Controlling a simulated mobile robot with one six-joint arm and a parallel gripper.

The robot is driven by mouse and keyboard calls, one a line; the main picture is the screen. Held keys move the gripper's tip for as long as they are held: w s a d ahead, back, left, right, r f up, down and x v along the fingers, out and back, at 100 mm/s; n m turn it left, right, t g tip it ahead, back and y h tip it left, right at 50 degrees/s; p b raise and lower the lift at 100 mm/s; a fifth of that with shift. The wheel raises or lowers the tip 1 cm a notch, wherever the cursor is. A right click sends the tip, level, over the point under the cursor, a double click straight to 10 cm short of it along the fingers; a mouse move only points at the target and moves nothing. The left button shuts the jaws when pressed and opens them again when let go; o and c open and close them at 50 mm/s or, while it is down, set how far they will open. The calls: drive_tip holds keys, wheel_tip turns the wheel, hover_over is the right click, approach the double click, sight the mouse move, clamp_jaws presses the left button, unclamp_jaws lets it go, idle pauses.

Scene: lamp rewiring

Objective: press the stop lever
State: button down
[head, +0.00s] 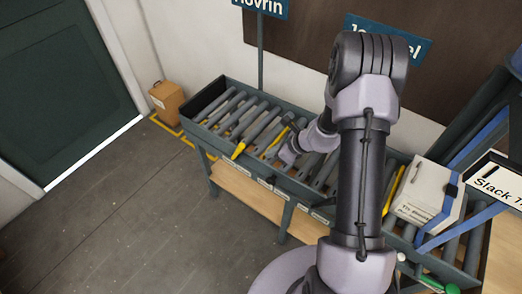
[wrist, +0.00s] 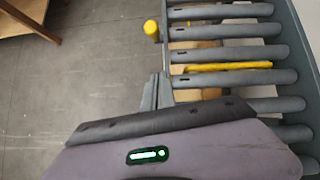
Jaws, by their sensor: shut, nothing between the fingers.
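A yellow-ended lever (head: 239,150), which looks like the stop lever, sticks out at the front edge of the roller conveyor (head: 248,170) in the head view. In the wrist view a rounded yellow end (wrist: 151,28) shows beside the conveyor's edge, beyond my fingertips; it appears to be the same lever. My gripper (wrist: 155,92) is shut and empty. Its fingertips are close to the conveyor's side rail, apart from the yellow end in the picture. In the head view my arm hides part of the conveyor, and the fingertips are hard to make out.
Yellow bars lie between rollers, one in the wrist view (wrist: 228,66) and one farther right (head: 394,188). A white labelled box (head: 425,195) sits on the conveyor's right part. A cardboard box (head: 166,97) stands by the wall. The floor (head: 130,215) in front is clear.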

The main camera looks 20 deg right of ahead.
sight(237, 153)
drive_tip(key=w+a+f+b, duration=0.1)
drive_tip(key=w+a+f, duration=0.4)
drive_tip(key=w+a, duration=0.1)
drive_tip(key=shift+w, duration=0.35)
